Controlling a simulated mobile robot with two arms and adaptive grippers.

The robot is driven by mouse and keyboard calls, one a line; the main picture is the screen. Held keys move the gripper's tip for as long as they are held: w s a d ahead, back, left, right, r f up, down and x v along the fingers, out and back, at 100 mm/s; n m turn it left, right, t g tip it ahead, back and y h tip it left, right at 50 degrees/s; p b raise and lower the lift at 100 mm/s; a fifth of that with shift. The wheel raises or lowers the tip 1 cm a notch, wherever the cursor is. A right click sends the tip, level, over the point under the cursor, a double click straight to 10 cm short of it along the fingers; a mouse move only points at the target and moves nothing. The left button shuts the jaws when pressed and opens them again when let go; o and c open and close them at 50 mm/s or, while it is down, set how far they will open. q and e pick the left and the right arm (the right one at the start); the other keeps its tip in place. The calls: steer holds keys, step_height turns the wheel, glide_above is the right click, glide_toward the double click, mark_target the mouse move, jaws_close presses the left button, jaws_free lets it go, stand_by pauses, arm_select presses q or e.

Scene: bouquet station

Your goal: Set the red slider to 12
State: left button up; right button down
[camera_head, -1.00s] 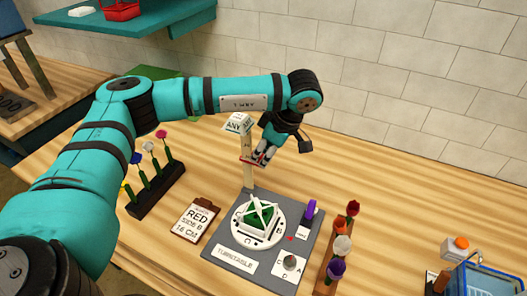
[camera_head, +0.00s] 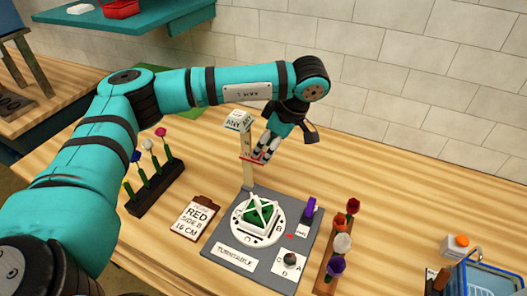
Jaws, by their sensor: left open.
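The red slider (camera_head: 251,158) sits on an upright pale post (camera_head: 248,174) at the back left of the grey turntable base (camera_head: 222,224). Its scale reading is too small to make out. My left gripper (camera_head: 264,153) is open, reaching down from the upper right, with its fingertips at the right part of the slider. I cannot tell whether they touch it. A card (camera_head: 238,120) tops the post, with writing only partly legible. My right gripper is out of view.
A clipboard (camera_head: 195,217) reads "RED SIDE B 16 CM". A white turntable (camera_head: 239,229) bears a green and white piece. Flower racks stand left (camera_head: 153,190) and right (camera_head: 329,270). A blue basket (camera_head: 487,280) is at lower right. The table behind the post is clear.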

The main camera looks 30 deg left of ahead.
arm_select(q)
steer(key=v, duration=0.9)
steer(key=shift+s+d, duration=0.1)
